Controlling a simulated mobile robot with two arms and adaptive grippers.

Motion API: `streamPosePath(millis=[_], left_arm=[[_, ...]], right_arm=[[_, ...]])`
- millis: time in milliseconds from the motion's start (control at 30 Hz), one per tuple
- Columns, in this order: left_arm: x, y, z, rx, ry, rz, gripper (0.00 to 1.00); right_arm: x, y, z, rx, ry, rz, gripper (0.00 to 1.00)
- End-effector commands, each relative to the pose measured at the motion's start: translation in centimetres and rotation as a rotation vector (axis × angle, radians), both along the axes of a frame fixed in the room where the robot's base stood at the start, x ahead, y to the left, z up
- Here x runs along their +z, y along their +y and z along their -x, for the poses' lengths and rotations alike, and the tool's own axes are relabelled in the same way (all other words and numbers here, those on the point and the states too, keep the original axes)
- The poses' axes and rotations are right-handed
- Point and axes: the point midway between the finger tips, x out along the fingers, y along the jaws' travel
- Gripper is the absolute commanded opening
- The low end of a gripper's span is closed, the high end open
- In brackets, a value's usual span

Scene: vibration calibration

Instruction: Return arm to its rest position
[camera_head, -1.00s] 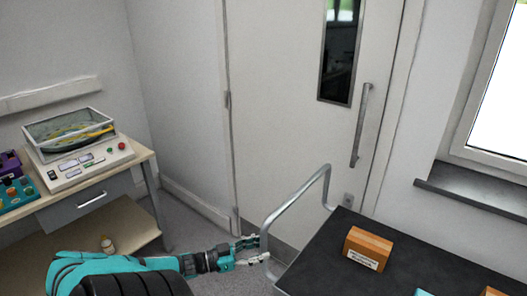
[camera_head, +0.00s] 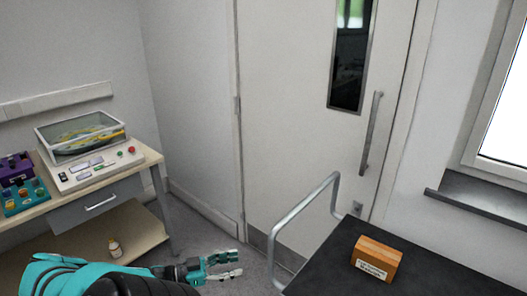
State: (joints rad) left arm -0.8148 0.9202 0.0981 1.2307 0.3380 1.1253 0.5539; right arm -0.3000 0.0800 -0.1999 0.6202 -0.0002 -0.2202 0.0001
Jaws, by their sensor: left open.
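My left arm comes in from the bottom left in teal and black. My left gripper (camera_head: 236,266) is at the bottom centre, pointing right, with its fingers apart and nothing between them. It is over the floor, to the left of the cart's metal handle (camera_head: 303,212), with a gap between them. My right gripper is out of view.
A dark-topped cart (camera_head: 420,270) at the lower right carries an orange-brown box (camera_head: 376,259). At left, a wooden bench (camera_head: 135,166) holds a white device with a clear lid (camera_head: 98,167) and coloured items. A closed door (camera_head: 290,100) stands behind.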

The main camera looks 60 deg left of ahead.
Motion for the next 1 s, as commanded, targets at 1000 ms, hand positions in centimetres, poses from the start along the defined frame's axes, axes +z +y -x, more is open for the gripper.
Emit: streamPosePath(millis=[1000], left_arm=[[-39.1, -16.9, 16.2, 0.309, 1.086, -0.288, 0.45]], right_arm=[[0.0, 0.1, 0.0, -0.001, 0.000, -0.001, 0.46]])
